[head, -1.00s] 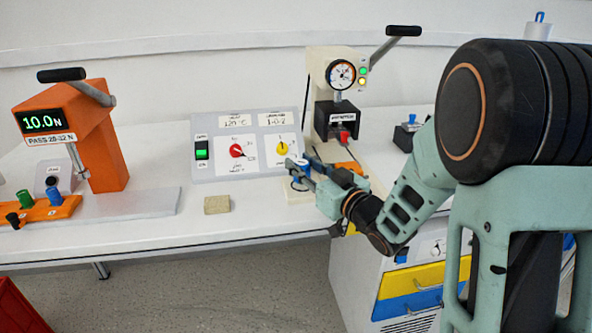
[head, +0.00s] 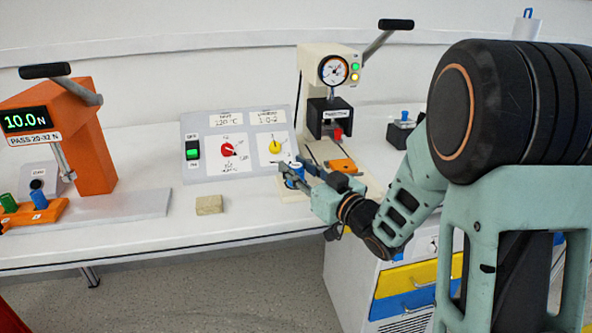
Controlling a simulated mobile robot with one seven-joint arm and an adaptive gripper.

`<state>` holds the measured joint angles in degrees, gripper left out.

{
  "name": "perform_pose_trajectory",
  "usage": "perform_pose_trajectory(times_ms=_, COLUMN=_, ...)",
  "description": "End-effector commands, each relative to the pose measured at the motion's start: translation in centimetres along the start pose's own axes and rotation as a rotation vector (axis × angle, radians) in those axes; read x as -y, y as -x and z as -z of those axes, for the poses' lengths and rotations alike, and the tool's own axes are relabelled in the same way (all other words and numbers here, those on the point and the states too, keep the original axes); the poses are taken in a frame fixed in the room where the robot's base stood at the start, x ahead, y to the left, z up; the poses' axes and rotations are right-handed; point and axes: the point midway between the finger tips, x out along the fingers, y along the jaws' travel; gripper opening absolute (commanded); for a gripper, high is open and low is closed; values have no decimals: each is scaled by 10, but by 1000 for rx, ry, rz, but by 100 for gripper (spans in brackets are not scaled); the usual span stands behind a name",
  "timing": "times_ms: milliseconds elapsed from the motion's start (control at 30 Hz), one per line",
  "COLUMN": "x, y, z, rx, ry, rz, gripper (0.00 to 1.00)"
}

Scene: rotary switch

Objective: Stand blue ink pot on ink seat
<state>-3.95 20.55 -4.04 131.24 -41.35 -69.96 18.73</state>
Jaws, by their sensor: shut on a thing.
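My gripper (head: 294,174) is shut on the blue ink pot (head: 297,171), just above or at the front left of the press's cream base plate (head: 290,193). The fingers hide much of the pot. The ink seat cannot be made out clearly; it may be on this plate, under or behind the gripper. I cannot tell whether the pot touches the plate.
The cream press (head: 318,75) with a red part (head: 338,134) stands behind my gripper. An orange plate (head: 342,165) lies close on its right. A control panel (head: 204,167) is behind left, a tan block (head: 209,205) in front of it. An orange tester (head: 92,150) stands at far left.

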Motion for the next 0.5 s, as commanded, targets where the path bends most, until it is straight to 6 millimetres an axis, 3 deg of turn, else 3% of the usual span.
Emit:
perform_pose_trajectory(times_ms=33, x=1, y=2, z=-15, rx=25, ry=-16, rz=-1, gripper=2)
perform_pose_trajectory(times_ms=100, x=2, y=3, z=-16, rx=29, ry=-18, rz=-2, gripper=2)
perform_pose_trajectory(times_ms=133, x=2, y=3, z=-17, rx=31, ry=-19, rz=-2, gripper=31)
perform_pose_trajectory(times_ms=267, x=2, y=3, z=-18, rx=33, ry=-20, rz=-1, gripper=45)
perform_pose_trajectory(times_ms=500, x=2, y=3, z=-18, rx=33, ry=-21, rz=-1, gripper=45)
